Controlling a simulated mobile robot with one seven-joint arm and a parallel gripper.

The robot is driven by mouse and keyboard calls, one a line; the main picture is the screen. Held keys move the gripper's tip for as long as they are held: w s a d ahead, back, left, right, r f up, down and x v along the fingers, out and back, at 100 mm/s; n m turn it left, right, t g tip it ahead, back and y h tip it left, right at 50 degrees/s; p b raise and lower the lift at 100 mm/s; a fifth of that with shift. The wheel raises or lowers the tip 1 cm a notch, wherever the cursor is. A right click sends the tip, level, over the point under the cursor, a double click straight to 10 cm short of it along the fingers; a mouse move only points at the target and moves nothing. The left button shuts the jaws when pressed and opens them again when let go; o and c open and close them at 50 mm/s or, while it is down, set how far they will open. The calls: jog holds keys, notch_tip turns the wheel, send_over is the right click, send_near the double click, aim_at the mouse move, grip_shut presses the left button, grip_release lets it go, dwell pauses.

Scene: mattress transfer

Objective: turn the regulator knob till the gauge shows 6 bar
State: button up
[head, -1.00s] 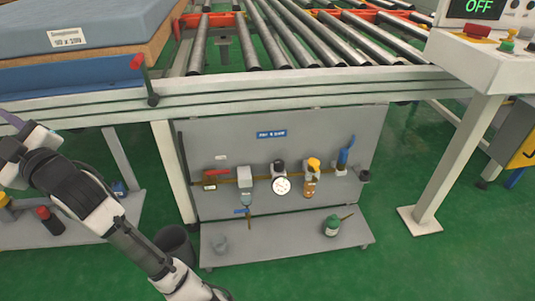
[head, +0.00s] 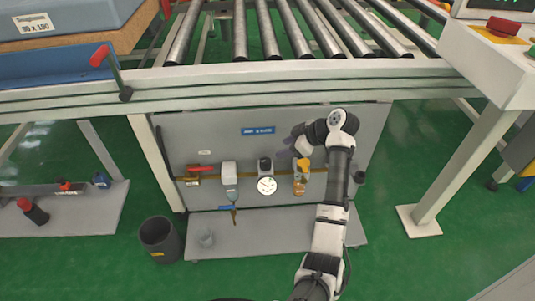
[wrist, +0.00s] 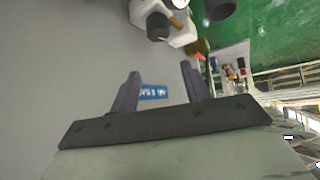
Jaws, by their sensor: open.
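The regulator knob (head: 265,163) is a small black cap on top of the regulator on the grey panel (head: 225,140). The round white gauge (head: 267,186) is just below it; its needle is too small to read. In the wrist view, which looks upside down, the black knob (wrist: 158,27) shows at the top, apart from the fingers. My gripper (head: 290,147) is in front of the panel, up and right of the knob in the head view. In the wrist view my gripper (wrist: 160,82) is open and empty, with the blue label (wrist: 153,92) behind the fingers.
Left of the knob are a white box (head: 229,174) and a red-handled valve (head: 200,168). A yellow-topped unit (head: 303,165) is close on the right, beside my arm. The conveyor frame (head: 220,82) runs above. A dark bin (head: 160,238) stands on the floor at left.

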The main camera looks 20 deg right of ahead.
aim_at(267, 161)
jog(key=x, duration=0.4)
jog(key=f+b+x, duration=0.1)
jog(key=x, duration=0.3)
jog(key=s+d+x, duration=0.1)
jog(key=x, duration=0.3)
jog(key=shift+w+a+f, duration=0.1)
jog(key=shift+f, duration=0.25)
jog(key=c, duration=0.7)
